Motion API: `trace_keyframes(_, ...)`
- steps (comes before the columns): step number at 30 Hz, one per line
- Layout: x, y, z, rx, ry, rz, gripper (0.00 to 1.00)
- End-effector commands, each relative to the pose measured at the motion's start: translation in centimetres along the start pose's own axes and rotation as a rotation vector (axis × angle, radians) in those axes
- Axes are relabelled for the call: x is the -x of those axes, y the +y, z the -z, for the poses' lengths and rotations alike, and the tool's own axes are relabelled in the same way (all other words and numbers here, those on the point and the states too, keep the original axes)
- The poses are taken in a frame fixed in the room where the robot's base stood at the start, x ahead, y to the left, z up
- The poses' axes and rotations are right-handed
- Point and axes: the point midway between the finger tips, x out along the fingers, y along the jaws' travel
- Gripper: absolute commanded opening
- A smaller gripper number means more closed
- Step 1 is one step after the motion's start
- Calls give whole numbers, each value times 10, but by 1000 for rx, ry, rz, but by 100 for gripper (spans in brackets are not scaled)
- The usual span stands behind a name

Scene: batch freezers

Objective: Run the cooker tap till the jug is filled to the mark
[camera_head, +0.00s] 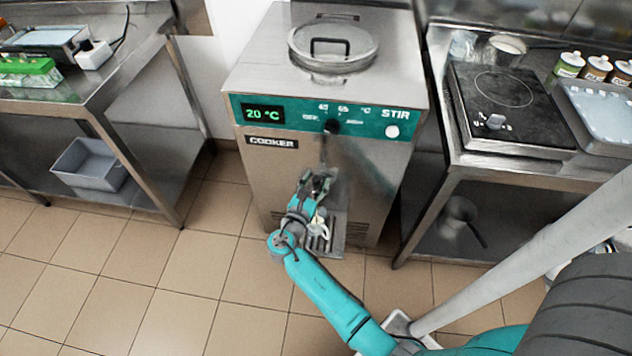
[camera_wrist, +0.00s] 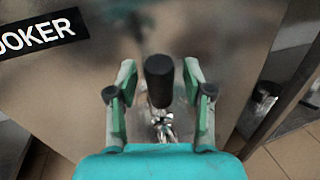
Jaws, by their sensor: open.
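The steel cooker (camera_head: 285,175) stands in the middle, its teal panel reading 20 °C. My gripper (camera_head: 316,182) is in front of its lower face, open and empty. In the wrist view my gripper (camera_wrist: 160,92) has its two fingers on either side of the black tap handle (camera_wrist: 159,78), with visible gaps; no grip on it shows. The metal tap body (camera_wrist: 162,128) shows below the handle. In the head view my gripper and arm hide most of the tap. A pale shape (camera_head: 320,226) shows beside my wrist above the drip grate; I cannot tell if it is the jug. No fill mark is readable.
A round lid (camera_head: 333,46) closes the cooker's top. A steel table (camera_head: 135,45) stands at left with a grey bin (camera_head: 90,165) on its shelf. At right a counter holds a black hob (camera_head: 510,105), several bottles and a tray (camera_head: 603,108). Tiled floor is open at left.

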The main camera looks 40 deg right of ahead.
Motion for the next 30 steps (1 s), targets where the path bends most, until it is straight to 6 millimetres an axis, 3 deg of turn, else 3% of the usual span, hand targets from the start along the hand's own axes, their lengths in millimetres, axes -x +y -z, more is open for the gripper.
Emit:
trace_keyframes(4,0,0,0,0,0,0,49)
trace_keyframes(10,0,0,0,0,0,0,0)
trace_keyframes(19,-2,0,-1,3,15,4,0)
trace_keyframes(30,-22,5,-4,53,216,22,0)
